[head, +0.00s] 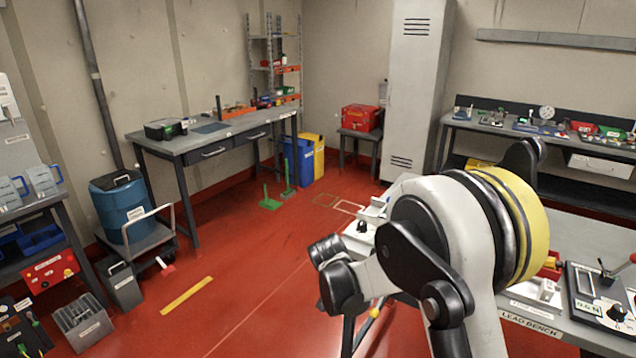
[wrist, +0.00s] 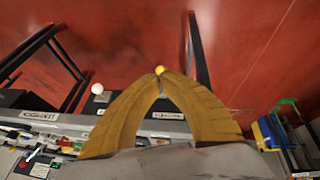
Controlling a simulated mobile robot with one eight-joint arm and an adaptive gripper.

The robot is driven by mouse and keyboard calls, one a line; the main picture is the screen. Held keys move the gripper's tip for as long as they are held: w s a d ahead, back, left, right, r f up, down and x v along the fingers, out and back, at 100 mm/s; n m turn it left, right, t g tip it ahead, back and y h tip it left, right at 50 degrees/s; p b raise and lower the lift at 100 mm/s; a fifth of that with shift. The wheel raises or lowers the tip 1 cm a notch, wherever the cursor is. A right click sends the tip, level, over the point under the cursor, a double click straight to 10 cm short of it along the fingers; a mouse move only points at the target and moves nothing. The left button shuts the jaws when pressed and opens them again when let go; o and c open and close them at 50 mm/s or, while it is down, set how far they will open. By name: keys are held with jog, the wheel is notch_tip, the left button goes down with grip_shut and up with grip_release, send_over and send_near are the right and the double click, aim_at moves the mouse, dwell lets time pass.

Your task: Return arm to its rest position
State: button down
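My gripper (wrist: 160,82) shows in the wrist view as two ochre fingers that arch inward and meet at their tips. I see nothing held between them. A small yellow ball (wrist: 160,70) appears just past the tips; I cannot tell if it touches them. In the head view my arm (head: 450,240) is folded, large and close at the lower right, in front of the lead bench (head: 529,325). I cannot make out the gripper in the head view. The wrist view looks down on a bench edge with labels and on the red floor.
The lead bench carries a meter panel (head: 597,298) at the right. A back bench (head: 215,135) stands left of centre, with blue (head: 298,160) and yellow bins by it. A trolley with a blue drum (head: 125,208) stands at the left. The red floor between is mostly clear.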

jog(key=s+d+r+n+t+y, duration=0.1)
jog(key=s+r, duration=0.2)
jog(key=r, duration=0.2)
jog(key=s+d+r, duration=0.2)
jog(key=r, duration=0.3)
jog(key=s+d+r+n+t+y, duration=0.1)
jog(key=s+r, duration=0.3)
jog(key=s, duration=0.7)
jog(key=s+d+r+n+t+y, duration=0.2)
jog(key=s+r, duration=0.3)
jog(key=s, duration=0.6)
jog(key=shift+s+r+n, duration=0.15)
jog(key=shift+r+n, duration=0.15)
jog(key=shift+n, duration=0.5)
